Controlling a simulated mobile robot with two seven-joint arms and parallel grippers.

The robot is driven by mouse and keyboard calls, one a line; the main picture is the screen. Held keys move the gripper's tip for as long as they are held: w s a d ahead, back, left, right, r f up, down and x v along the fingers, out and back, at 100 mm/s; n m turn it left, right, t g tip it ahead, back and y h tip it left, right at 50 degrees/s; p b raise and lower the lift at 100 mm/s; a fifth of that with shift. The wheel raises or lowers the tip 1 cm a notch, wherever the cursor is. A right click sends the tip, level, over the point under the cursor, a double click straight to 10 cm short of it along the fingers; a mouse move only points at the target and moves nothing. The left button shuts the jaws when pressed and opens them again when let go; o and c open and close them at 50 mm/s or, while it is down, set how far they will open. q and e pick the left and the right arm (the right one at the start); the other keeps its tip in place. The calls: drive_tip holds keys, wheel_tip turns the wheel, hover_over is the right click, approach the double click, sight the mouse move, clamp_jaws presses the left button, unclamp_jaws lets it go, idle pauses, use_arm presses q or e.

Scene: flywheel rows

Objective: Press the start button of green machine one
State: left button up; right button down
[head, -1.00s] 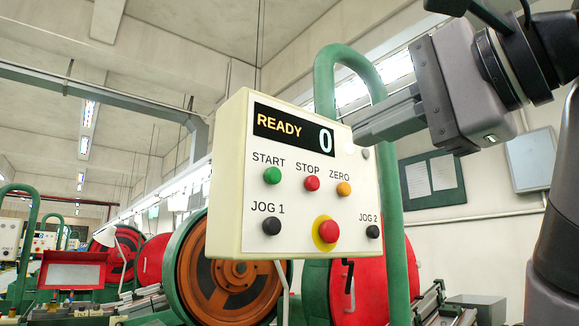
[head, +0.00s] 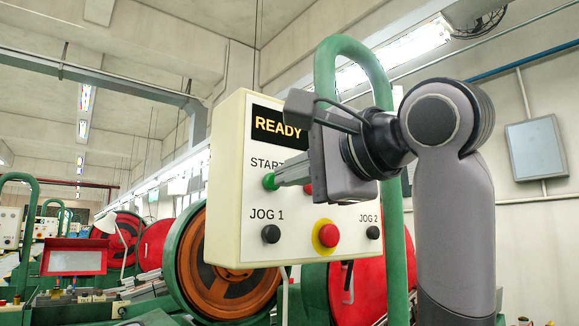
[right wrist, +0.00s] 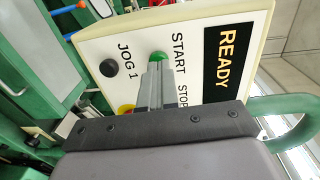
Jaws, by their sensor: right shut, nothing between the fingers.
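The control panel (head: 224,200) is a cream box on a green post, with a display (head: 277,124) that reads READY. The green start button (head: 269,182) is under the START label. My right gripper (head: 278,179) is shut and empty, its fingertips at the start button. In the right wrist view the fingertips (right wrist: 158,66) overlap the lower edge of the green button (right wrist: 158,56); I cannot tell whether they touch or press it. My gripper hides most of the stop button and all of the zero button. My left gripper is not in view.
A red button with a yellow ring (head: 327,235) and the black JOG 1 (head: 271,234) and JOG 2 (head: 373,233) buttons sit lower on the panel. Behind it are orange and red flywheels (head: 215,265) and the green bent tube (head: 350,48).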

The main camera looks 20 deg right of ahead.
drive_tip(key=shift+w+a, duration=0.15)
drive_tip(key=shift+w, duration=0.25)
drive_tip(key=shift+w, duration=0.1)
